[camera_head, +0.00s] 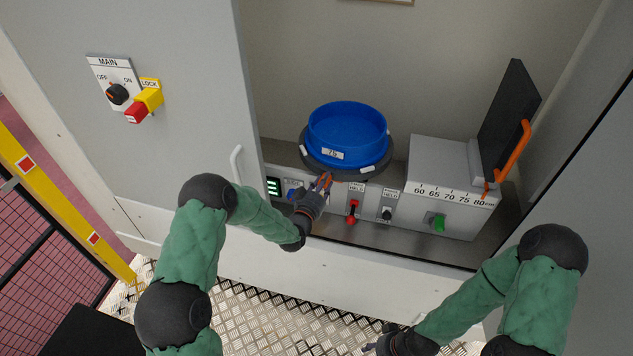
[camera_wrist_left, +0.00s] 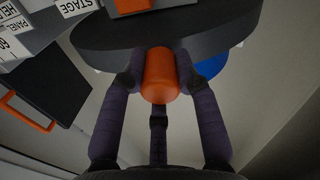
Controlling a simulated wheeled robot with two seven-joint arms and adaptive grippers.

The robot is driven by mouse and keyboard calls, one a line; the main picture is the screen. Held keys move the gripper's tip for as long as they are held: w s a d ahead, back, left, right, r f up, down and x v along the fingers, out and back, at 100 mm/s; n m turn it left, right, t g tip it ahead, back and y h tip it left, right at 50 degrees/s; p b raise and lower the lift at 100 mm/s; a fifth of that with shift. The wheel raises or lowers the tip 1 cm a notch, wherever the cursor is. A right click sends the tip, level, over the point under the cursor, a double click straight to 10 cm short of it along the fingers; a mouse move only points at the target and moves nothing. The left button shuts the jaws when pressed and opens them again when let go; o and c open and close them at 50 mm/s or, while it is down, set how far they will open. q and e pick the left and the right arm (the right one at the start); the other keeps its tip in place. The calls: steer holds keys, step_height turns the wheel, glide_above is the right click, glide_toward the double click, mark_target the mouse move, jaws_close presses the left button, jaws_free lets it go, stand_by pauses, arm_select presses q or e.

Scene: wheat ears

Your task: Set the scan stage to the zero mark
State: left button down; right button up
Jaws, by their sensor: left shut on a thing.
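The scan stage is a dark round turntable (camera_head: 345,172) inside the cabinet, with a blue tub (camera_head: 347,128) labelled 75 standing on it. My left gripper (camera_head: 322,184) is at the stage's front edge, slightly left of the tub label. In the left wrist view its fingers (camera_wrist_left: 160,85) are closed around an orange peg (camera_wrist_left: 161,72) at the rim of the dark disc (camera_wrist_left: 215,35). The zero mark cannot be made out. My right gripper (camera_head: 382,343) is low near the bottom edge, mostly hidden, far from the stage.
A panel below the stage carries a red lever (camera_head: 352,211) and a black knob (camera_head: 387,214). A cabinet door (camera_head: 170,160) stands left.

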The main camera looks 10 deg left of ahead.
mark_target(336, 176)
arm_select(q)
steer(key=shift+d+r+n+t+y+b, duration=0.2)
steer(key=shift+d+n+y, duration=0.25)
steer(key=shift+d+y, duration=0.3)
steer(key=shift+d+r+n+t+y+b, duration=0.2)
steer(key=shift+d+n+y, duration=0.25)
steer(key=shift+d+y, duration=0.3)
steer(key=c, duration=0.9)
jaws_free()
steer(key=shift+s+d+f, duration=0.1)
steer(key=shift+f, duration=0.1)
steer(key=shift+s+f, duration=0.1)
steer(key=shift+s, duration=0.05)
steer(key=shift+s, duration=0.25)
steer(key=s, duration=1.1)
steer(key=shift+a, duration=0.25)
steer(key=shift+s, duration=0.1)
